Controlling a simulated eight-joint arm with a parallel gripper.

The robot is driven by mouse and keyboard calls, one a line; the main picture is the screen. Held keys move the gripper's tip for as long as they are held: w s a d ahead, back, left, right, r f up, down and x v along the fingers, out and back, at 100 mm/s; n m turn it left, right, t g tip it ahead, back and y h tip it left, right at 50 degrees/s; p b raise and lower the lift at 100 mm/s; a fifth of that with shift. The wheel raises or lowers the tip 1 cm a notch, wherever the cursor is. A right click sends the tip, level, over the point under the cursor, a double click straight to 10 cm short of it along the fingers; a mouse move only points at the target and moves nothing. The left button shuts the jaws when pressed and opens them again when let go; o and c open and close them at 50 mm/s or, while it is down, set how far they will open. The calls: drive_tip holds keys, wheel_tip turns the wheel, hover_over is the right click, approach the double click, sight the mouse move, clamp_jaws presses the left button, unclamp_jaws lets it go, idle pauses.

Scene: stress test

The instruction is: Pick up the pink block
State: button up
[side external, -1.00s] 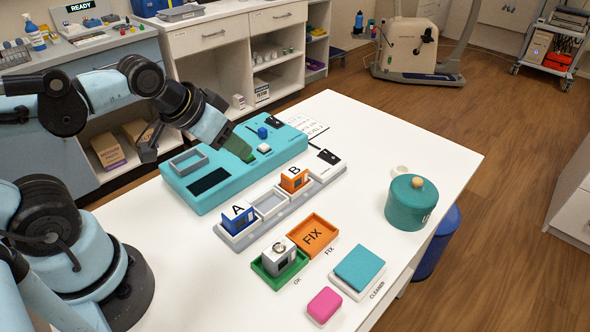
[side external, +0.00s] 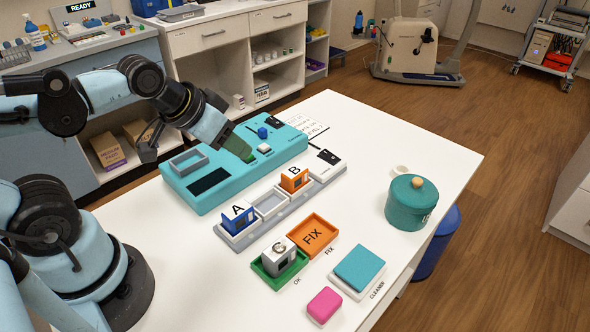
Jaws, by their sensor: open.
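The pink block (side external: 324,306) lies on the white table near its front edge, with rounded corners and nothing on top of it. My gripper (side external: 243,152) is high at the left, over the teal device (side external: 215,188), far from the pink block. Its dark-green fingers point down and right. They are open, and I see nothing held between them.
Beside the pink block is a teal pad (side external: 360,266) on a white base marked CLEANER. Behind are a green tray (side external: 263,273) with a grey block C, an orange FIX tray (side external: 318,222), and a rack with blocks A (side external: 238,219) and B (side external: 294,180). A teal pot (side external: 408,208) stands right.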

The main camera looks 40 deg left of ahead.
idle(0.4)
drive_tip(key=o, duration=0.5)
drive_tip(key=g, duration=0.7)
hover_over(325, 301)
drive_tip(key=f, duration=0.7)
drive_tip(key=shift+w+d+f, duration=0.1)
drive_tip(key=shift+d, duration=0.3)
drive_tip(key=shift+a+f, duration=0.2)
drive_tip(key=shift+f, duration=1.4)
drive_tip(key=shift+a+f, duration=0.15)
drive_tip(key=shift+f, duration=1.45)
